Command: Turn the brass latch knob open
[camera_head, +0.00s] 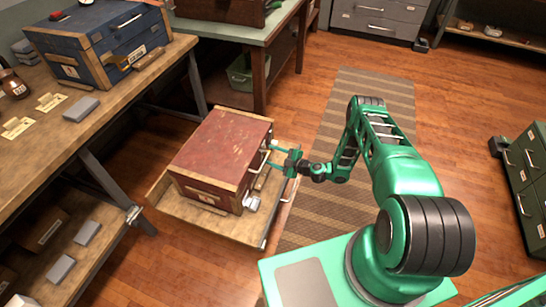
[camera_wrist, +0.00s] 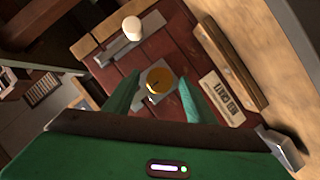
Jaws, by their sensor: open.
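The brass latch knob (camera_wrist: 159,79) is a round yellow knob on a grey plate, on the red plank face of a chest. In the wrist view it sits between the two fingers of my gripper (camera_head: 274,158). The fingers are open, one on each side of it, with a gap showing around the knob. Whether the fingertips reach the knob's depth is hard to tell. The red chest (camera_head: 220,147) has wooden edge trim and stands low, left of my gripper. In the head view I cannot make out the knob; it is too small or hidden by my gripper.
The chest rests on a low wooden tray (camera_head: 163,197). The chest face also bears a white round peg (camera_wrist: 132,27), a wooden bar (camera_wrist: 233,62) and a paper label (camera_wrist: 221,97). A workbench with a blue chest (camera_head: 100,45) stands left. A striped rug (camera_head: 338,115) covers open floor.

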